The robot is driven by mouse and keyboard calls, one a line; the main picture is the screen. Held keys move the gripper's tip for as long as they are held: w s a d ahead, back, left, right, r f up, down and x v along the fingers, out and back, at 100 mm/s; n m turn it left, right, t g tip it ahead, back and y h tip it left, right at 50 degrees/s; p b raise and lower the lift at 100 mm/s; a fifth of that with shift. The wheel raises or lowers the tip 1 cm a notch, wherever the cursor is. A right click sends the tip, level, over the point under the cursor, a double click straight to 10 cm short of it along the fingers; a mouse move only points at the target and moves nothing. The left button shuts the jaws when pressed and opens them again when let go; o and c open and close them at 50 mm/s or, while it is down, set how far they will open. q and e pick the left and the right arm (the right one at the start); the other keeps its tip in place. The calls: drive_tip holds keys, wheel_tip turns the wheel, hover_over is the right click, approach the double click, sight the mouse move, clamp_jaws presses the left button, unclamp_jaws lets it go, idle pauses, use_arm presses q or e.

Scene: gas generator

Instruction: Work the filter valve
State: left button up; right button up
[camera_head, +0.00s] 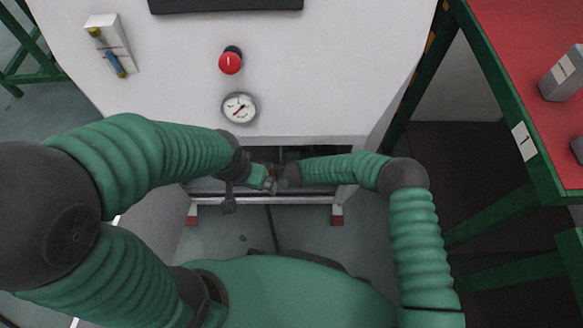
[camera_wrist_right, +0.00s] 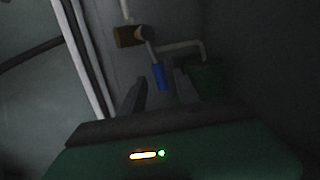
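The filter valve shows in the right wrist view as a blue handle (camera_wrist_right: 159,77) below a brass-coloured fitting (camera_wrist_right: 127,36) and a pale pipe. My right gripper (camera_wrist_right: 160,84) is open, with one dark finger on each side of the handle's lower end in the picture. Whether the fingers touch it I cannot tell. In the head view the right arm reaches under the white cabinet, and the valve is hidden there.
The white cabinet (camera_head: 325,95) carries a red button (camera_head: 230,62), a pressure gauge (camera_head: 239,107) and a small panel with a blue lever (camera_head: 115,64). A metal frame rail (camera_head: 300,199) runs beneath. A red-topped table (camera_head: 525,60) stands at right. A dark green part (camera_wrist_right: 206,78) sits beside the valve.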

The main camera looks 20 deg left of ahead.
drive_tip(key=shift+a, duration=0.15)
clamp_jaws()
idle(1.3)
